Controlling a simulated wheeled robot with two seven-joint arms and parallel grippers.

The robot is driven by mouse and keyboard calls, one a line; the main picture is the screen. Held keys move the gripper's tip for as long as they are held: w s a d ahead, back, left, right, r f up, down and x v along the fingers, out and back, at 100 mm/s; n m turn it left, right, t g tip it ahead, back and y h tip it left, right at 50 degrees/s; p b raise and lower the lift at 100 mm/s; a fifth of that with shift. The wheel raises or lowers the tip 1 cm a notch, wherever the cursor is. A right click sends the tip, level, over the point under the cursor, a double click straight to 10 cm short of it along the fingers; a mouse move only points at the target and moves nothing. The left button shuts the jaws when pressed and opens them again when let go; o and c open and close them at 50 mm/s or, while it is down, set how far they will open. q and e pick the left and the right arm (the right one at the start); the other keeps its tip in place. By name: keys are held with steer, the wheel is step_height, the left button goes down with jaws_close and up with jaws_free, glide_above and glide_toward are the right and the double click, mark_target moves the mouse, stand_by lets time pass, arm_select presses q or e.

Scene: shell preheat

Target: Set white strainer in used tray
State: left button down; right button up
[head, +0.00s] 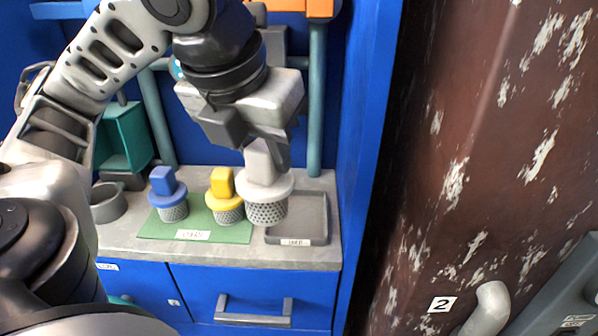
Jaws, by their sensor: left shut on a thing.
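The white strainer (266,207) has a pale block handle, a round flange and a perforated grey basket. My left gripper (268,150) is shut on its handle and holds it upright. The used tray (316,215) is a shallow grey tray with a small label at its front edge, on the right of the counter. The strainer's basket overlaps the left part of the tray in the picture. I cannot tell whether the basket touches the tray floor. My right gripper is not in view.
A green mat (193,226) left of the tray carries a blue strainer (170,196) and a yellow strainer (224,196). A grey round container (107,203) stands further left. A blue wall (362,150) bounds the counter on the right. The tray's right part is bare.

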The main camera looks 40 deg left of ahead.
arm_select(q)
steer(key=shift+w+a+f, duration=0.2)
steer(key=shift+w+f, duration=0.05)
steer(key=shift+w, duration=0.2)
steer(key=shift+w+a+f, duration=0.2)
steer(key=shift+w, duration=0.2)
steer(key=w+a+f+p, duration=0.1)
steer(key=w+f, duration=0.2)
steer(key=w+a+f+p, duration=0.1)
steer(key=w+f+p, duration=0.1)
steer(key=w+f, duration=0.1)
steer(key=w+a+f+p, duration=0.1)
steer(key=w+a+f, duration=0.1)
steer(key=f, duration=0.3)
steer(key=shift+w+f, duration=0.1)
steer(key=shift+w, duration=0.4)
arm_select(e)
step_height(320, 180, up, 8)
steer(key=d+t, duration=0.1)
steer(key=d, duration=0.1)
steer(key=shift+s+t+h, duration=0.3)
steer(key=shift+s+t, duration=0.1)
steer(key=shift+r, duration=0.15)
arm_select(q)
steer(key=c, duration=1.1)
jaws_free()
steer(key=shift+o, duration=0.2)
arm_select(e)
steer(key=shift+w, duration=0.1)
